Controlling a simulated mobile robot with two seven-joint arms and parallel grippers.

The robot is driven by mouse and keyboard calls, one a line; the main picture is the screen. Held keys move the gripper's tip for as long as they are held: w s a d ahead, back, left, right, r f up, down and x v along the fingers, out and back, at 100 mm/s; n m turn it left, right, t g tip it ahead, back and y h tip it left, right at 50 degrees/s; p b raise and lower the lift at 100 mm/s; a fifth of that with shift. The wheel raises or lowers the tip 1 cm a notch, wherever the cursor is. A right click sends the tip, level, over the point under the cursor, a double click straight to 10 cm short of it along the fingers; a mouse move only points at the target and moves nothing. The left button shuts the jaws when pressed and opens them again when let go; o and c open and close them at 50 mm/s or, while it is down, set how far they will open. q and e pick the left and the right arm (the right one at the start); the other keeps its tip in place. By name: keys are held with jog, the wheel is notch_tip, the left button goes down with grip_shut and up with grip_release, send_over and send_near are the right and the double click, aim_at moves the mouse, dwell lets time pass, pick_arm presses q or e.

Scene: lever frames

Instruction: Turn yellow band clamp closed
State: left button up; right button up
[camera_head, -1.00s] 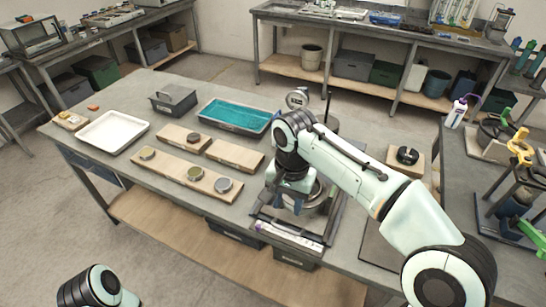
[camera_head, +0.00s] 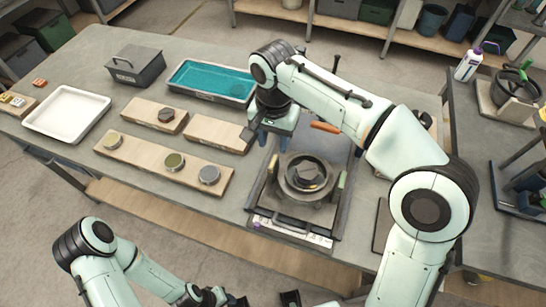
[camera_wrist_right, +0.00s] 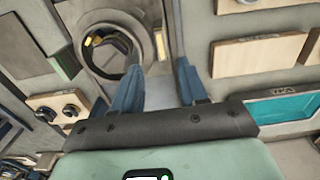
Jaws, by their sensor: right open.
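A round metal fixture (camera_head: 305,175) with a dark ring and a centre piece sits on a dark base plate at the bench's front right. In the right wrist view its ring (camera_wrist_right: 108,72) shows a yellow strip (camera_wrist_right: 95,37) inside; I cannot tell whether this is the yellow band clamp or its state. An orange handle (camera_head: 325,127) lies behind the fixture, partly under my arm. My right gripper (camera_head: 275,138) is open and empty, just behind the fixture; its blue fingers (camera_wrist_right: 157,85) are apart. My left gripper (camera_head: 240,299) is at the bottom edge, largely cut off.
Wooden boards with round lids (camera_head: 175,162) lie left of the fixture. A teal tray (camera_head: 212,82), a grey box (camera_head: 136,66) and a white tray (camera_head: 67,113) stand further back and left. Another bench (camera_head: 463,125) with a white bottle (camera_head: 469,64) is at right.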

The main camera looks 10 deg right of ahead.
aim_at(273, 161)
notch_tip(273, 161, down, 8)
jog(key=shift+w+r+b, duration=0.1)
jog(key=shift+w+b, duration=0.05)
jog(key=shift+b, duration=0.4)
grip_shut()
